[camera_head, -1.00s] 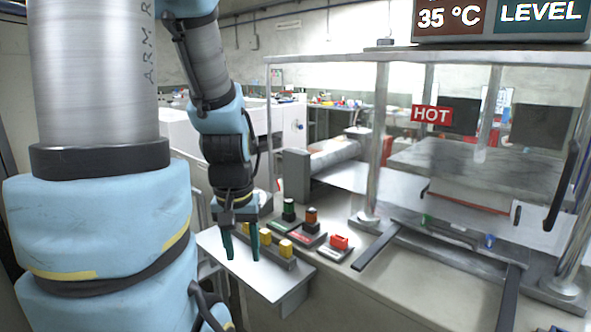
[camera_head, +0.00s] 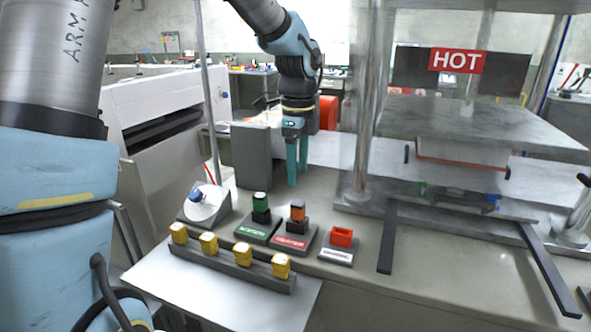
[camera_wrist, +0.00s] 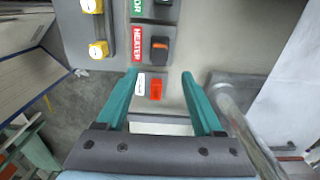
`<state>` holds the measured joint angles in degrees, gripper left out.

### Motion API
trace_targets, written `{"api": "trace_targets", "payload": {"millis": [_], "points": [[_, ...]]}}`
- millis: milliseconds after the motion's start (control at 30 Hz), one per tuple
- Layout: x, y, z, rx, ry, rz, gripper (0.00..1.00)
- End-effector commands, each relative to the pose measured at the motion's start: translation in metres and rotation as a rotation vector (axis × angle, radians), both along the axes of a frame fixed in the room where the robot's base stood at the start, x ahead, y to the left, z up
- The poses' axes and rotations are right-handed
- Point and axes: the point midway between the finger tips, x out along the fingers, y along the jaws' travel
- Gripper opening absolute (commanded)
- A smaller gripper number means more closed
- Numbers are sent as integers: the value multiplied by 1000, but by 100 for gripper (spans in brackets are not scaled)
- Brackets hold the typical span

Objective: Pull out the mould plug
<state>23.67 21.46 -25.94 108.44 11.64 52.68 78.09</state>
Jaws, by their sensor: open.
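A dark strip (camera_head: 222,264) on the front shelf holds a row of yellow plug-like pieces (camera_head: 243,253); two show in the wrist view (camera_wrist: 98,48). I cannot tell which piece is the mould plug. Behind stand a green-topped block (camera_head: 260,203) on a green-labelled base, an orange-topped block (camera_head: 297,211) on a red "HEATER" base, and a red piece (camera_head: 342,236) on a white-labelled base. My gripper (camera_head: 297,178) is open and empty, pointing down above the bench behind these blocks in the head view. In the wrist view the red piece (camera_wrist: 155,88) appears between its fingers, apart from them.
A press with steel columns (camera_head: 362,120), a plate (camera_head: 450,122) and a "HOT" sign (camera_head: 456,61) stands at right. Dark rails (camera_head: 388,238) reach forward from it. A grey upright block (camera_head: 252,157) and a round dial (camera_head: 204,203) stand left of my gripper.

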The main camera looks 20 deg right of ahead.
Motion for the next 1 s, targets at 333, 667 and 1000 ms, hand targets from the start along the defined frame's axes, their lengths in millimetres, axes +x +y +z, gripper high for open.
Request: {"api": "trace_targets", "payload": {"millis": [333,667,1000], "points": [[-1,1,-54,2,5,1,69],[-1,1,-97,0,1,3,69],[0,1,-104,-1,1,4,69]]}}
